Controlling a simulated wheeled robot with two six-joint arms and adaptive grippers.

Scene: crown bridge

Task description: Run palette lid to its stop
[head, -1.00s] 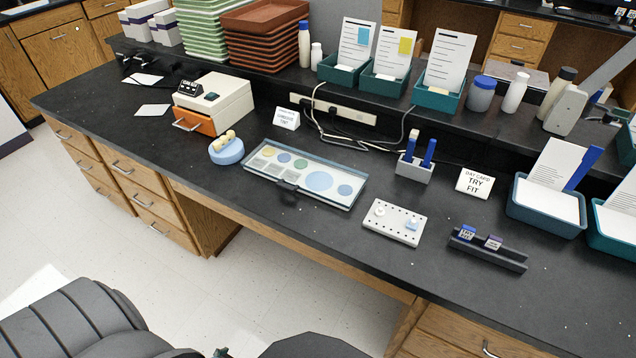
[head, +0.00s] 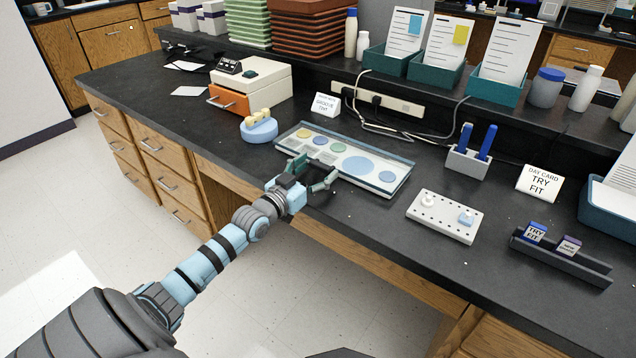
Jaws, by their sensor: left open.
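The palette (head: 402,186) is a long shallow tray with several round colour wells, lying at the counter's front half. A clear lid seems to cover it, but its edges are hard to make out and I cannot tell how far along it sits. My left gripper (head: 312,173) is open at the palette's near long edge, its two fingers spread left and right. The dark handle on that edge is largely hidden by the gripper. I cannot tell whether the fingers touch it. My right gripper is out of view.
A blue round holder (head: 259,131) stands left of the palette. A white pegboard (head: 445,219) and a dark rack (head: 560,256) lie to the right. An orange-drawer box (head: 252,84) and a small sign (head: 326,105) stand behind. Bare counter lies around the palette's right end.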

